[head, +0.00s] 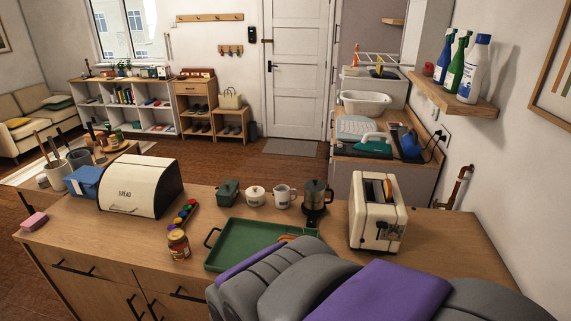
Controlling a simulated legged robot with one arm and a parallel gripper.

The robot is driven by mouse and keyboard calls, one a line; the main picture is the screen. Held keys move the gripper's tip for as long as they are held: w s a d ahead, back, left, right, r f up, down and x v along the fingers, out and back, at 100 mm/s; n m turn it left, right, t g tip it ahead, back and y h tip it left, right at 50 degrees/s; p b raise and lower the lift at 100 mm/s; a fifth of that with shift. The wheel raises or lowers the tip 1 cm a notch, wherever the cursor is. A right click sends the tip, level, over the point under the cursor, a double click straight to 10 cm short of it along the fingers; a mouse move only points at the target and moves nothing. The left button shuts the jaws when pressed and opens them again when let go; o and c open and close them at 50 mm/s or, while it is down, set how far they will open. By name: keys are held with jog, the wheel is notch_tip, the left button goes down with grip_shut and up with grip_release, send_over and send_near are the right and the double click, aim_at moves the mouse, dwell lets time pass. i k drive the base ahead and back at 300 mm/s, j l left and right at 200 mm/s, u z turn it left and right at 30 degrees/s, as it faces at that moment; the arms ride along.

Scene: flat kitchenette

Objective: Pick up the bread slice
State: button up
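A cream toaster (364,231) stands on the right of the near wooden counter. A brown piece that looks like a bread slice (388,189) shows at its top slot. A green tray (240,262) lies left of the toaster. A small orange-brown item (286,239) shows at the tray's right side, partly hidden behind my arm; I cannot tell whether it is bread. A cream bread bin (140,187) marked BREAD stands at the left, its front closed. My grey and purple arm fills the lower right. My gripper cannot be made out.
A shelf with bottles (466,98) juts from the right wall. The counter right of the toaster is clear.

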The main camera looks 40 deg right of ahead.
aim_at(387, 187)
jog(key=z, duration=2)
